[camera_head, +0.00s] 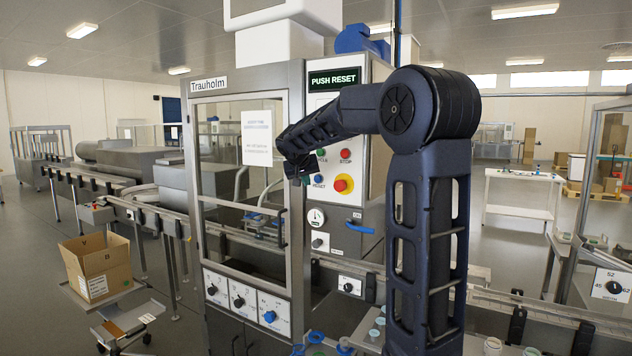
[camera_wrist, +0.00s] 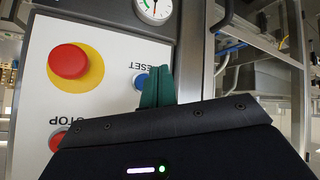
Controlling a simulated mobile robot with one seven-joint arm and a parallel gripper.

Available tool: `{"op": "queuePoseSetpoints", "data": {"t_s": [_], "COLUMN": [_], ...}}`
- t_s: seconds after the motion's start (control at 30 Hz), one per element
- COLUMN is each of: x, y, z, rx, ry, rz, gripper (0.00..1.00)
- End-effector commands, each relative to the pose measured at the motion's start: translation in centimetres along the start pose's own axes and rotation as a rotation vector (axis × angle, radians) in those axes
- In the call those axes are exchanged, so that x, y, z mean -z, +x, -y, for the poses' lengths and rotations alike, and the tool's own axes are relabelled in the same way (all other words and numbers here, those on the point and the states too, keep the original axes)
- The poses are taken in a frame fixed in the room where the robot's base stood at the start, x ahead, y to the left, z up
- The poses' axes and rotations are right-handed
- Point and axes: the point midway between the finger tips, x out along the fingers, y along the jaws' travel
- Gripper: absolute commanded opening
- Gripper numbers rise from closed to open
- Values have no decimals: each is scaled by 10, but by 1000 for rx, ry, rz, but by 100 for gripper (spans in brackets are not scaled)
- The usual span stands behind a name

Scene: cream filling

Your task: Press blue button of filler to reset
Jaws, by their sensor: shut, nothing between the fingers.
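The filler (camera_head: 246,118) is a tall grey machine with a "Trauholm" label and a display (camera_head: 334,79) reading "PUSH RESET". Its blue reset button (camera_head: 319,179) is on the white panel, just left of the red emergency knob on yellow (camera_head: 343,184). The wrist view shows the panel upside down, with the blue button (camera_wrist: 140,81) partly hidden by my green fingertips. My gripper (camera_wrist: 157,87) is shut and empty, with its tips close to the button; I cannot tell whether they touch. In the head view my gripper (camera_head: 306,179) is just left of the button.
The red stop button (camera_head: 345,154) and a green button are above the reset button. A round gauge (camera_head: 316,217) and a blue handle (camera_head: 359,227) are below. A conveyor with jars runs along the front. A cardboard box (camera_head: 97,268) stands at left.

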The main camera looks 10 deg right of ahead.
Motion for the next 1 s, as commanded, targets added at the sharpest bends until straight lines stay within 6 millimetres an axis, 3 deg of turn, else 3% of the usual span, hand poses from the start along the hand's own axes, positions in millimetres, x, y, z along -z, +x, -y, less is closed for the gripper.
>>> {"op": "queuePoseSetpoints", "data": {"t_s": [0.4,1.0], "x": [17,18], "y": [23,24], "z": [-17,-18], "rx": [0,0], "ry": [-1,-1], "rz": [0,-1], "gripper": [0,0]}}
